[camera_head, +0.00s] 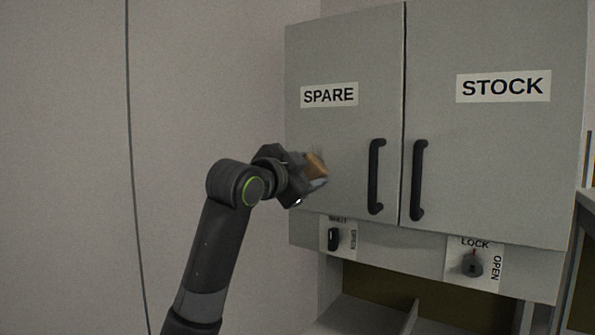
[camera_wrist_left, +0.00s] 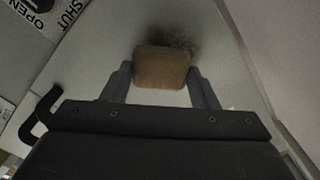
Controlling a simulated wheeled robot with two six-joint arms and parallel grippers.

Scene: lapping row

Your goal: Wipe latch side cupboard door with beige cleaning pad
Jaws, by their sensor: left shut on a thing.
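The left cupboard door (camera_head: 345,130), grey and labelled SPARE, is closed, with a black vertical handle (camera_head: 376,176) near its right edge. My left gripper (camera_head: 318,174) is at the lower left part of this door. It is shut on the beige cleaning pad (camera_head: 316,164). In the left wrist view the pad (camera_wrist_left: 162,68) sits between the two fingers, in front of the pale door surface. A dark smudge (camera_wrist_left: 178,40) shows on the door just beyond the pad. I cannot tell whether the pad touches the door. My right gripper is not in view.
The right door (camera_head: 490,150), labelled STOCK, is closed with its own black handle (camera_head: 418,180). Below the doors are a black latch (camera_head: 334,239) with a SHUT/OPEN plate and a knob (camera_head: 471,265) with a LOCK/OPEN plate. Open compartments lie underneath. A plain wall (camera_head: 60,150) stands at left.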

